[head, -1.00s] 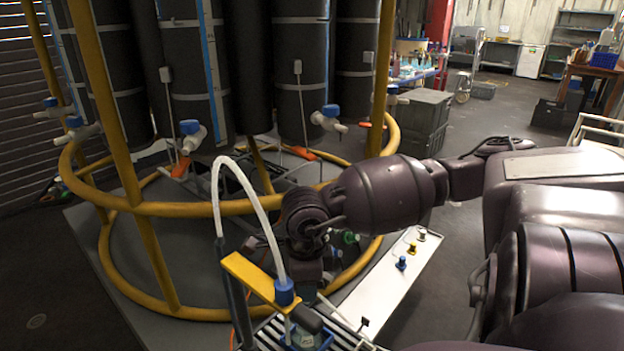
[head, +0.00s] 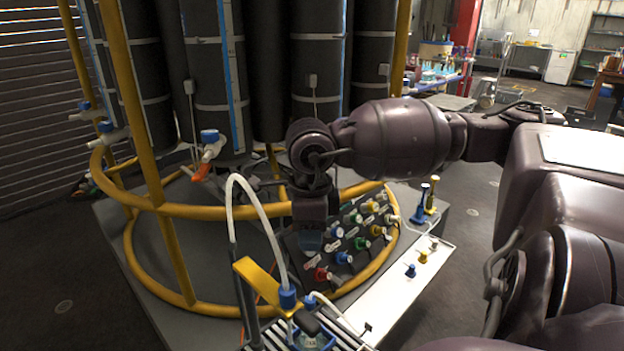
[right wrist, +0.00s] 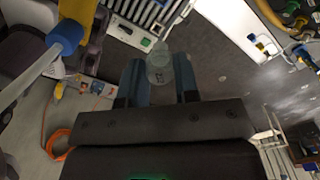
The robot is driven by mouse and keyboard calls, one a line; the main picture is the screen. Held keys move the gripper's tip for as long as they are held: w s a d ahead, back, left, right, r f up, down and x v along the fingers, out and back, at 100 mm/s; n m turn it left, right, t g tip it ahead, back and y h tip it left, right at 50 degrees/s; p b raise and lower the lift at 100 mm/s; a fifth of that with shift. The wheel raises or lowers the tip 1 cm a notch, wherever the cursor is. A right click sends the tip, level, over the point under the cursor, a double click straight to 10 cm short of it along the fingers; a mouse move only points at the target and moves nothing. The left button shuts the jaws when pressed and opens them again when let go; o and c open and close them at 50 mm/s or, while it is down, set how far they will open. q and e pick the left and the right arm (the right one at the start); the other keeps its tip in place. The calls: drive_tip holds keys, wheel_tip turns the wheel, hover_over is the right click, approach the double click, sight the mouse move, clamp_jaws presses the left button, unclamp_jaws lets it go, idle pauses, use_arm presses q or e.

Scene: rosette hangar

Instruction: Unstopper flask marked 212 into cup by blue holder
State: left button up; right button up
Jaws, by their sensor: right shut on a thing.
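My right gripper (head: 309,243) points down behind the yellow bracket, beside the panel of coloured knobs. In the right wrist view its two fingers (right wrist: 159,85) are shut on a small clear glass piece (right wrist: 160,66) with a dark marking, which I cannot read surely. A dark-capped vessel (head: 308,324) in a blue surround stands at the bottom edge, partly cut off. A blue holder (head: 420,215) stands beside a yellow one (head: 433,192) past the white board. I cannot make out a cup there. My left gripper is not in view.
A yellow tubular frame (head: 205,209) with black columns fills the left. A white hose (head: 259,213) arches near the yellow bracket (head: 262,283). Several coloured knobs (head: 343,257) sit on a sloped panel. The white board (head: 400,290) carries small blue, yellow and white pegs.

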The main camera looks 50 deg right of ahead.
drive_tip(key=shift+r+p, duration=0.45)
drive_tip(key=shift+r, duration=1.35)
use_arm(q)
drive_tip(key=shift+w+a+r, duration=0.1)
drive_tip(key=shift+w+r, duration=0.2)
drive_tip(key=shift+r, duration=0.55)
use_arm(e)
drive_tip(key=shift+f, duration=0.1)
